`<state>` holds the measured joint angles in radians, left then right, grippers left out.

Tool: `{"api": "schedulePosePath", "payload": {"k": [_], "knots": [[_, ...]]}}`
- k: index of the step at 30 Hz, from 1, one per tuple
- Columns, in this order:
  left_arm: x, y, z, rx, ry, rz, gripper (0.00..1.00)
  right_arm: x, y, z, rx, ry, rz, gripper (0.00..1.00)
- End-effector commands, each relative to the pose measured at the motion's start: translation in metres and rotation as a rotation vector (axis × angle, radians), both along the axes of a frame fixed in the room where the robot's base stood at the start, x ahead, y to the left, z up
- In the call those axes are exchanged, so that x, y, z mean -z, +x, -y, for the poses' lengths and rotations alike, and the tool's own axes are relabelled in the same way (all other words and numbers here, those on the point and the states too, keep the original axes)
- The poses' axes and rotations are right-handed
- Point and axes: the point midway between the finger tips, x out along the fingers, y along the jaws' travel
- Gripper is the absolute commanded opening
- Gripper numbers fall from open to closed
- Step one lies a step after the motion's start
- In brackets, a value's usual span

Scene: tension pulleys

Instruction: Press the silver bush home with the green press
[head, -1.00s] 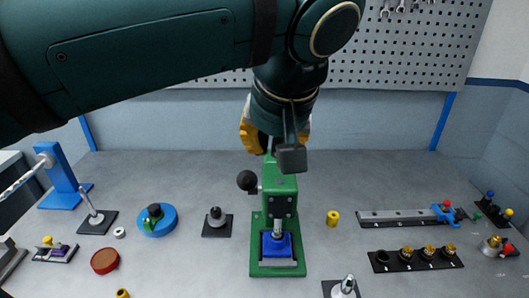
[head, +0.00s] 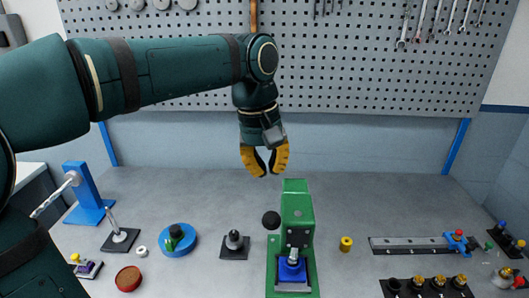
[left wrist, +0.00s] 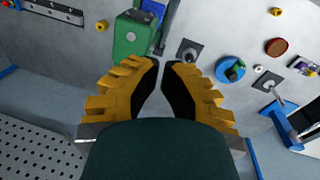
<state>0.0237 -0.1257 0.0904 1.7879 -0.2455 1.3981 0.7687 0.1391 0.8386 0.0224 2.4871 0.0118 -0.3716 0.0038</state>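The green press (head: 298,205) stands upright at the front middle of the bench, with a black ball knob (head: 271,220) at its left side. It also shows in the left wrist view (left wrist: 131,36). A blue block (head: 291,270) sits on the press base under the ram. A small silver cylinder (head: 293,256) shows between block and ram; I cannot tell whether it is the bush or the ram's end. My left gripper (head: 268,176) is empty above and behind the press, its yellow fingers apart, touching nothing. My right gripper is out of view.
Left of the press are a dark plate with a knob (head: 234,242), a blue disc (head: 176,241) and a blue stand (head: 88,195). Right are a yellow cylinder (head: 346,244), a grey rail (head: 409,245) and a black holder (head: 428,287). The bench behind the press is clear.

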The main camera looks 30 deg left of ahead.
Motion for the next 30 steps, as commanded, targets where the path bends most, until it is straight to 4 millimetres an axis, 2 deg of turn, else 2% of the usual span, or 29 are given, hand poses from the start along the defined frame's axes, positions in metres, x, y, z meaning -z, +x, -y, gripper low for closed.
{"api": "schedulePosePath", "payload": {"k": [1, 6, 12, 18, 30], "knots": [[0.013, 0.001, 0.001, 0.0, 0.0, -0.003, 0.0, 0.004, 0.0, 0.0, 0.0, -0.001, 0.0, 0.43], [0.044, 0.003, 0.004, -0.001, 0.0, -0.004, 0.0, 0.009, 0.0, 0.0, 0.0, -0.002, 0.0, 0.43], [0.061, -0.01, 0.019, 0.002, 0.001, 0.001, 0.0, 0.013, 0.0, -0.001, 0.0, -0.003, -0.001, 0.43], [0.068, -0.015, 0.025, 0.0, 0.001, 0.001, 0.0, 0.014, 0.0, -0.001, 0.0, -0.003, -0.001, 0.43], [0.07, -0.016, 0.026, 0.0, 0.004, 0.007, 0.0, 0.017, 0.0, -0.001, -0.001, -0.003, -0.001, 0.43]]}}
